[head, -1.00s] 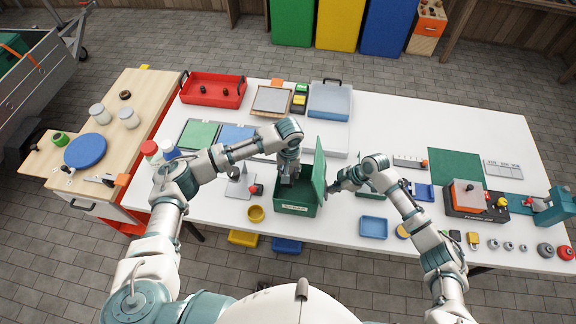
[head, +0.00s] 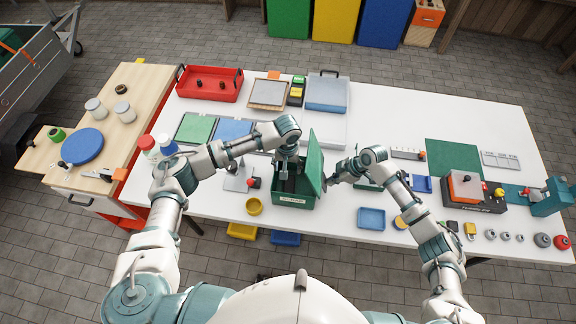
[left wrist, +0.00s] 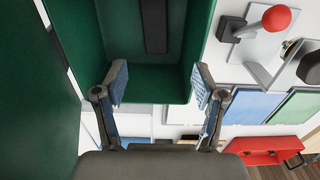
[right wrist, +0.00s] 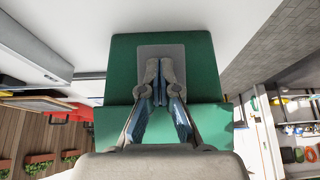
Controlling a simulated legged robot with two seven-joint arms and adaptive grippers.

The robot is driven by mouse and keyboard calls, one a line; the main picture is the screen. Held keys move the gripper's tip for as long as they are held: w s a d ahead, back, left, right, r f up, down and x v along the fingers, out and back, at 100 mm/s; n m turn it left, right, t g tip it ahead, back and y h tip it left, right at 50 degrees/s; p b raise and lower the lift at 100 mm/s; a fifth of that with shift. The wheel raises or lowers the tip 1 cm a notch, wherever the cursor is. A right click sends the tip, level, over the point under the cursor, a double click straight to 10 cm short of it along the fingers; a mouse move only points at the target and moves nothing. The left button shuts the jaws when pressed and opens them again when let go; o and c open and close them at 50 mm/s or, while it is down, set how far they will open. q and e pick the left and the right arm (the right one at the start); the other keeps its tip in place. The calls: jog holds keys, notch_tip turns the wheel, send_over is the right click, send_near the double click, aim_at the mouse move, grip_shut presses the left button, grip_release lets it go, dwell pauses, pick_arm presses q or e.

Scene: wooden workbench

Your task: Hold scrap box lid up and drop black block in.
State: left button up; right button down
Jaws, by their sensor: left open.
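The green scrap box (head: 281,198) stands on the white bench with its lid (head: 316,160) raised upright along the right side. The black block (left wrist: 155,25) lies inside the box, seen in the left wrist view. My left gripper (head: 284,174) is over the box opening, pointing down; in the left wrist view its fingers (left wrist: 160,82) are spread and empty. My right gripper (head: 329,183) is at the outer side of the lid. In the right wrist view its fingers (right wrist: 163,100) are together in front of green panels; contact with the lid is hard to tell.
A yellow bowl (head: 254,206) sits left of the box and a blue tray (head: 371,219) to the right. A red-knobbed fixture (head: 253,183) stands close to the box's left side. A red tray (head: 210,84) and a grey-blue case (head: 327,93) are at the back.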

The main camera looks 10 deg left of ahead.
pick_arm(q)
notch_tip(320, 180, up, 12)
dwell(0.4)
jog(key=shift+d, duration=0.1)
notch_tip(320, 180, up, 7)
jog(key=p, duration=0.6)
dwell(0.5)
jog(key=shift+w+f, duration=0.1)
jog(key=shift+f, duration=0.05)
